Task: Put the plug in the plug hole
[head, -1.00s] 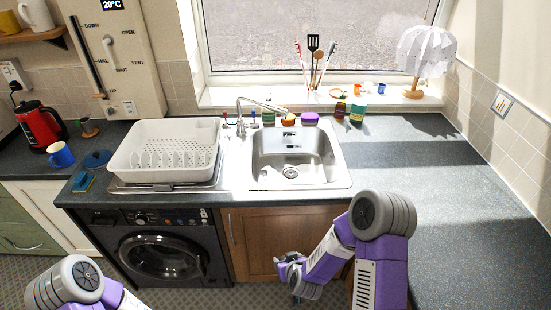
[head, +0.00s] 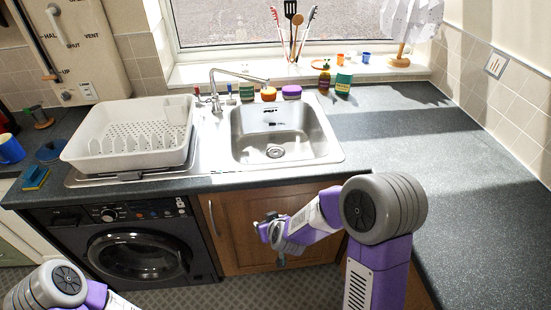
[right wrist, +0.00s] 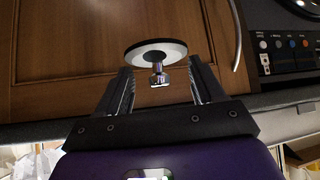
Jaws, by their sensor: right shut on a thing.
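The plug (right wrist: 157,53) is a dark-rimmed disc with a pale face and a short metal stem, in the right wrist view. My right gripper (right wrist: 160,80) is shut on the plug's stem, with the disc beyond the fingertips. In the head view my right gripper (head: 268,229) is in front of the wooden cupboard door, below the worktop edge; the plug is too small to make out there. The plug hole (head: 275,151) is a round metal drain in the floor of the steel sink (head: 315,147), uncovered. My left arm shows at bottom left, its gripper out of view.
A white dish rack (head: 130,165) stands left of the sink. The tap (head: 215,88) reaches over the sink's back left. Bottles and small pots line the back edge. The worktop (head: 440,170) at right is clear. A washing machine (head: 125,250) is below.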

